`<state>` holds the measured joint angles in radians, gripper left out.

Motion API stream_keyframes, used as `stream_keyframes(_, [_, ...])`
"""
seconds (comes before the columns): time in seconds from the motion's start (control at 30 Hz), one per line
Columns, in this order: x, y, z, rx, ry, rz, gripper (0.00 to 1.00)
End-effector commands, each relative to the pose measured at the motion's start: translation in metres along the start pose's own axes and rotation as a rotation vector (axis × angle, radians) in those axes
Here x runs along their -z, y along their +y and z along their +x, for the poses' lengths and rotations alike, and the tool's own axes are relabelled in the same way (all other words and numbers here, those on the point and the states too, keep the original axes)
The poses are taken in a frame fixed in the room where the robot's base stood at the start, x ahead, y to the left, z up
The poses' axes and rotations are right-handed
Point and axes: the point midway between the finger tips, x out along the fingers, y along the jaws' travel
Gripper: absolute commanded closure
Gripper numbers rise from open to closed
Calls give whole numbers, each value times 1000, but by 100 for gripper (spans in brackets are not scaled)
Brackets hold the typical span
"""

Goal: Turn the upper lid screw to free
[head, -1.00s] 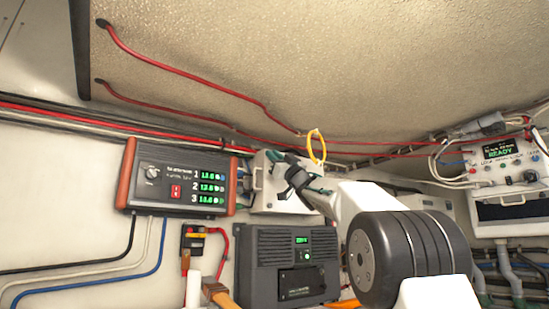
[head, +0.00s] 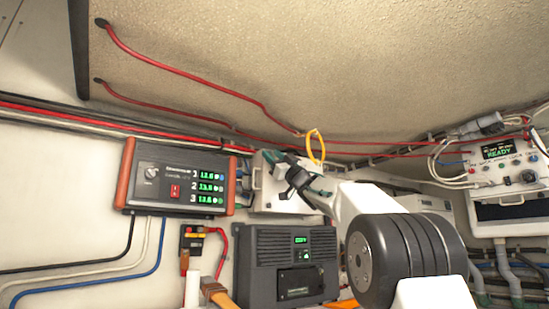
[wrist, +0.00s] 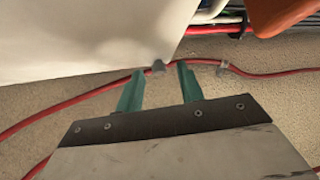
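A white box with a lid and a side handle (head: 258,178) is on the wall in the head view, partly hidden behind my arm. Its pale body (wrist: 85,35) fills the upper left of the wrist view. My gripper (wrist: 158,75) has two green fingers, apart with nothing between them. In the head view my gripper (head: 269,158) overlaps the box's upper part, and no lid screw can be made out.
Red cables (head: 190,75) run along the ceiling close to the gripper, with a yellow loop (head: 315,147) hanging nearby. A charger with orange ends (head: 175,177) is left of the box. A dark grey unit (head: 262,262) stands below, and a panel reading READY (head: 497,152) is right.

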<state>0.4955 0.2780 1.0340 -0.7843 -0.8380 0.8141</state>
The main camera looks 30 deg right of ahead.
Motion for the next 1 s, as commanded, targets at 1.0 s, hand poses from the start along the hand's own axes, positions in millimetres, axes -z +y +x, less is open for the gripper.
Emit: stream_keyframes(1.0, [0, 0, -78, 0, 0, 0, 62])
